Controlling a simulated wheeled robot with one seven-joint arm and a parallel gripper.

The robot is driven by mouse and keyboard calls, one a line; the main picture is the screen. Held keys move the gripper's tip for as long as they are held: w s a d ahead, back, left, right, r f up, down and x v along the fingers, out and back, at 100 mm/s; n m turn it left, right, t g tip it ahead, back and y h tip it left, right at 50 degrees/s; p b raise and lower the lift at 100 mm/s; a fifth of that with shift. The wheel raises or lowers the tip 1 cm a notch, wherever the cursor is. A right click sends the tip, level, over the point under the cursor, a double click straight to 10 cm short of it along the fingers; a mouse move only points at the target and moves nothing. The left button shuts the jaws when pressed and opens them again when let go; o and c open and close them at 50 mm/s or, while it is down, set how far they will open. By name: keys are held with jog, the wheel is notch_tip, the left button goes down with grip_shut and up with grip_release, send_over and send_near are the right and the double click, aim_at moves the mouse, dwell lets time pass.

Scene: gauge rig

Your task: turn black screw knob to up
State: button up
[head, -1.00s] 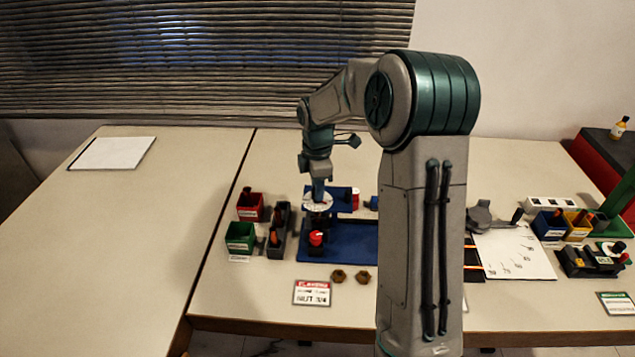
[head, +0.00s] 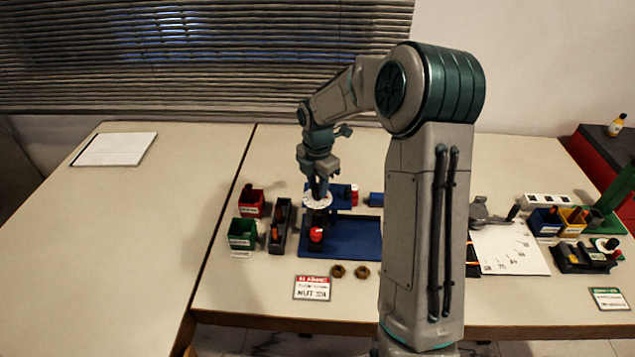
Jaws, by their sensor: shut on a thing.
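The blue gauge rig (head: 345,240) stands on the table left of my arm. A white round dial (head: 317,201) sits on top of its left part. My gripper (head: 319,193) points down at the middle of this dial. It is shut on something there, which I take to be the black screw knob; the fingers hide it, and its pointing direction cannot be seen. A red knob (head: 316,235) shows on the rig's front, below the dial.
Red (head: 252,202) and green (head: 242,234) bins and a grey bin (head: 280,228) stand left of the rig. Two brass nuts (head: 350,271) and a sign (head: 312,288) lie in front. More bins stand at right. The left table is mostly clear.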

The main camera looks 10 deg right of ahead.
aim_at(317, 189)
jog(key=o, duration=1)
notch_tip(317, 189, up, 14)
jog(key=shift+f+b, duration=0.1)
jog(key=shift+b, duration=0.3)
jog(key=s+m+t, duration=0.1)
jog(key=s+m, duration=0.7)
jog(key=s, duration=0.1)
jog(key=s+a+f+m+t, duration=0.1)
jog(key=s+m, duration=0.6)
jog(key=s, duration=0.2)
jog(key=s+m+t, duration=0.1)
jog(key=s+m, duration=0.7)
jog(key=s, duration=0.2)
jog(key=shift+a+f+m, duration=0.15)
jog(key=shift+f+m, duration=0.05)
jog(key=shift+m, duration=0.1)
